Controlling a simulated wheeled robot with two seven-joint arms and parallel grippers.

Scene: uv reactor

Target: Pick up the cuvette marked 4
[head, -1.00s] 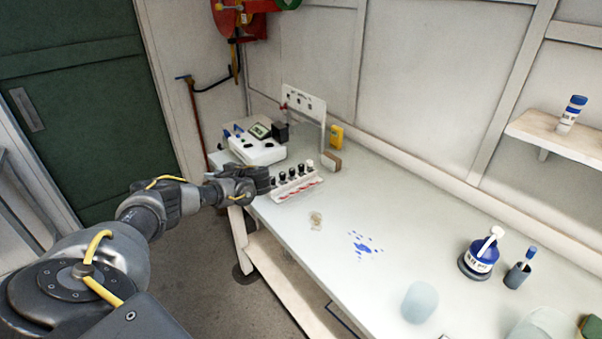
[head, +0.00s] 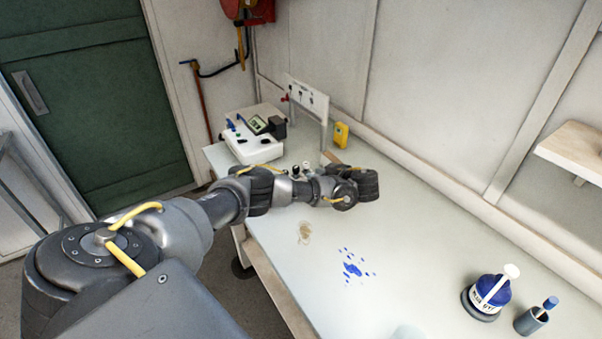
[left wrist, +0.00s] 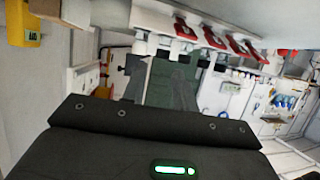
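The cuvettes stand in a white rack on the bench. In the head view my left arm covers most of the rack, and only a white cap (head: 306,167) and a dark cap (head: 295,171) show above it. In the left wrist view the white rack (left wrist: 225,43) with several red marks crosses the top, apart from the gripper. I cannot read any number, so the cuvette marked 4 cannot be told. My left gripper (head: 368,185) is above the bench, right of the visible caps. Its finger opening is not clear, and no held object shows. My right gripper is not in view.
A white instrument (head: 254,146) stands at the bench's far left end, beside an upright panel (head: 306,100). A yellow device (head: 341,134) is near the wall; it also shows in the wrist view (left wrist: 23,25). The middle bench has blue spots (head: 353,268).

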